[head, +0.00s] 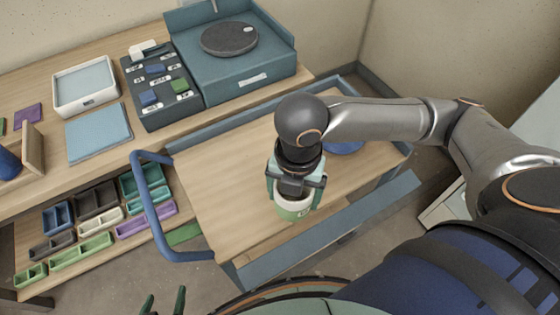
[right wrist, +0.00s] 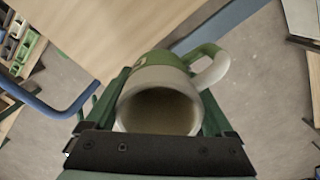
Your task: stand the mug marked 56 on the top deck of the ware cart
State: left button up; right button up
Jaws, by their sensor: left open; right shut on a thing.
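My right gripper (head: 295,190) is shut on a mug (head: 292,208) with a pale body and a green band. In the right wrist view the mug (right wrist: 158,102) sits between the fingers, its mouth facing the camera and its handle to the right. A pale mark shows on the band but I cannot read it. The mug is over the near edge of the ware cart's wooden top deck (head: 225,190); I cannot tell whether it touches. My left gripper (head: 165,302) is open and empty at the bottom edge, left of the cart's near corner.
A round blue thing (head: 345,147) on the deck is partly hidden by my right arm. A blue handle (head: 150,205) curves out at the cart's left. The workbench behind holds a turntable unit (head: 229,38) and a white tray (head: 85,85). The deck's left part is clear.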

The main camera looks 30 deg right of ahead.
jog(key=w+a+f, duration=0.1)
jog(key=w+f, duration=0.2)
jog(key=w, duration=0.1)
jog(key=w+a+f, duration=0.1)
jog(key=w+f, duration=0.2)
jog(key=w, duration=0.1)
jog(key=w+a+f+b, duration=0.1)
jog(key=w+a+f, duration=0.1)
jog(key=w+f, duration=0.1)
jog(key=shift+w, duration=0.8)
jog(key=shift+w+a+f, duration=0.15)
jog(key=shift+w+f, duration=0.1)
jog(key=shift+f, duration=1.65)
jog(key=shift+f, duration=0.2)
jog(key=o, duration=1.4)
jog(key=shift+o, duration=0.2)
